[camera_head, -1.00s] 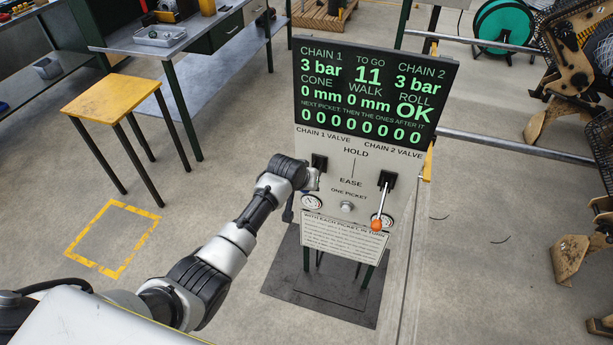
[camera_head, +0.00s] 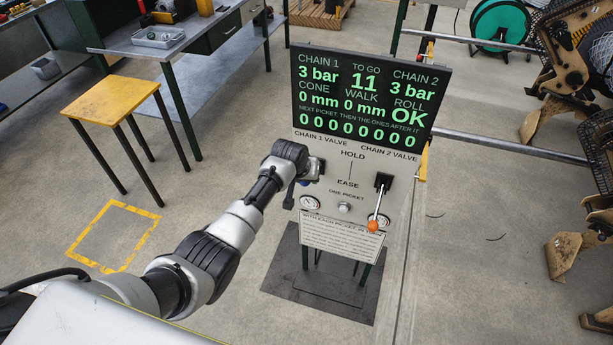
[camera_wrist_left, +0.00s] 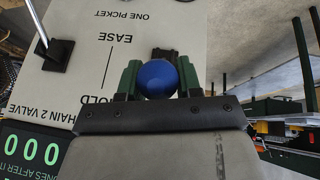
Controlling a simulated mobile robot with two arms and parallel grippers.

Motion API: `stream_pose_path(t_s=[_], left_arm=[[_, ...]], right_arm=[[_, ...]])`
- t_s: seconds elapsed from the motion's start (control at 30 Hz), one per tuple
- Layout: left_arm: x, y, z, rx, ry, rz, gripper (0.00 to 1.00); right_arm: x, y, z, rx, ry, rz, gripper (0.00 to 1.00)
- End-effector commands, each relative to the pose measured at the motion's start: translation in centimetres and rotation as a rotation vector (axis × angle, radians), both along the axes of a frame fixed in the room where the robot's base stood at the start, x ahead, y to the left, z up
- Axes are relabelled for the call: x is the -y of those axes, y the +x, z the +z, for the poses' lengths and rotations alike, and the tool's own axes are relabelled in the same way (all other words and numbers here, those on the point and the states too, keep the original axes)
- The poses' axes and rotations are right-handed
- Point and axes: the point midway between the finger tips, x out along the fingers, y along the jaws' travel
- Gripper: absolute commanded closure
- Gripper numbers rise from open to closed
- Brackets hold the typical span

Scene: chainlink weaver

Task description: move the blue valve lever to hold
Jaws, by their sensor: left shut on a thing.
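The control panel (camera_head: 330,187) stands ahead with the words HOLD above and EASE below between two valves. In the left wrist view the blue knob (camera_wrist_left: 157,79) of the chain 1 valve lever sits between the two fingers of my left gripper (camera_wrist_left: 158,82), which is shut on it. The knob is close to the HOLD end of the lettering there. In the head view my left gripper (camera_head: 308,170) is at the panel's left valve, and my wrist hides most of the lever. The chain 2 lever with an orange knob (camera_head: 373,226) points down. My right gripper is not in view.
The screen (camera_head: 366,100) reads 3 bar for both chains. A yellow stool (camera_head: 110,100) and a workbench (camera_head: 180,35) stand to the left. Brown machinery (camera_head: 570,75) stands to the right. Floor around the panel's dark mat (camera_head: 285,275) is mostly clear.

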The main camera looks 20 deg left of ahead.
Motion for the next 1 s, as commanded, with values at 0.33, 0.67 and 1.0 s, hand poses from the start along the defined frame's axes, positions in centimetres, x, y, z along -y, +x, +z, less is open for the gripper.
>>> stream_pose_path(t_s=[0.33, 0.67, 1.0], left_arm=[[0.0, 0.2, 0.3, 0.008, -0.001, 0.001, 0.40], [-0.1, -0.2, 1.0, 0.007, -0.001, 0.000, 0.40], [-0.8, -2.5, 5.5, 0.010, -0.001, 0.000, 0.40]], right_arm=[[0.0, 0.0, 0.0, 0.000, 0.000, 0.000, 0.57], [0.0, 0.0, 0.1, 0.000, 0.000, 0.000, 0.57], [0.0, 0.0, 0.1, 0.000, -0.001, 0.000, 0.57]])
